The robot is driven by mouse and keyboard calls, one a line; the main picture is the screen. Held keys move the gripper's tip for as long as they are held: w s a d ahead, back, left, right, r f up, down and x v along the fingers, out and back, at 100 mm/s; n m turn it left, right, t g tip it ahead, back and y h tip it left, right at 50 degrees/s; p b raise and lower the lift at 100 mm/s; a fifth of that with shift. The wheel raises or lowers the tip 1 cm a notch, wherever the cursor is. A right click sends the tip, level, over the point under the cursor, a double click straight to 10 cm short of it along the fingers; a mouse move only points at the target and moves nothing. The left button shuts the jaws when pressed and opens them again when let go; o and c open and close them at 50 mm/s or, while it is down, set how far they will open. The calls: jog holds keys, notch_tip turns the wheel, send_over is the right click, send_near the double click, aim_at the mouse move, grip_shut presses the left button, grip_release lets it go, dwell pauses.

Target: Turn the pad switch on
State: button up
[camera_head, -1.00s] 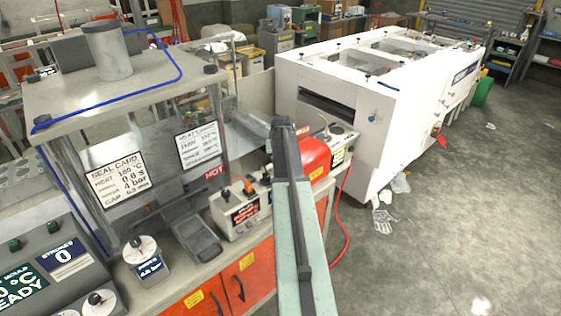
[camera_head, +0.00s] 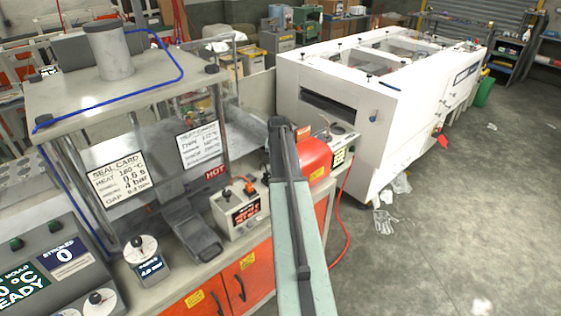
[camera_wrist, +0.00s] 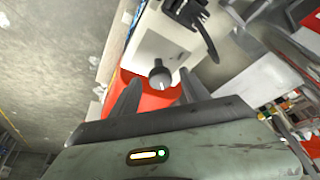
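In the head view a beige control box (camera_head: 238,212) with a black-and-red label stands on the bench. An orange switch (camera_head: 250,187) and a small black knob (camera_head: 227,193) sit on its top. I cannot read which control is the pad switch. In the wrist view a grey knob (camera_wrist: 160,75) on a pale panel (camera_wrist: 163,45) shows between the fingers of my gripper (camera_wrist: 160,82). The fingers are apart, and contact with the knob cannot be told. In the head view my arm reaches up past the control box, and the fingertips cannot be made out.
A press (camera_head: 110,95) with a blue cable and cards stands left. A red rounded object (camera_head: 315,158) and another control box (camera_head: 343,140) lie beyond my arm. A large white machine (camera_head: 385,100) stands behind. The floor (camera_head: 470,210) at right is mostly clear.

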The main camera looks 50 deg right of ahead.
jog(key=shift+r, duration=0.1)
jog(key=p+v, duration=0.7)
jog(key=shift+a+r, duration=0.2)
jog(key=shift+r, duration=0.05)
jog(key=shift+s, duration=0.1)
